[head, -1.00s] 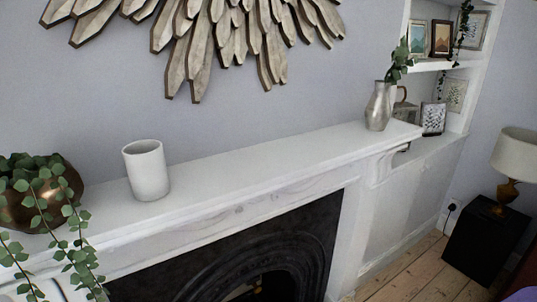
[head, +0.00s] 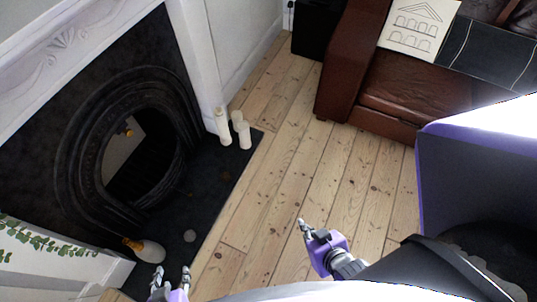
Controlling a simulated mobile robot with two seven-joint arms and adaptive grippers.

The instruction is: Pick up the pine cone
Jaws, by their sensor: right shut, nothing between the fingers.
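I cannot clearly make out a pine cone in the head view. A small orange-brown thing (head: 128,132) shows in the fireplace opening, too small to identify. My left gripper (head: 172,271) is at the bottom edge, fingers apart and empty, below a white and orange object (head: 148,249) on the hearth. My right gripper (head: 302,226) is shut and empty over the floorboards, right of the hearth.
The black fireplace (head: 75,140) and dark hearth (head: 215,180) fill the left. A brown leather sofa (head: 345,60) is at upper right. Bare floorboards (head: 290,160) lie between.

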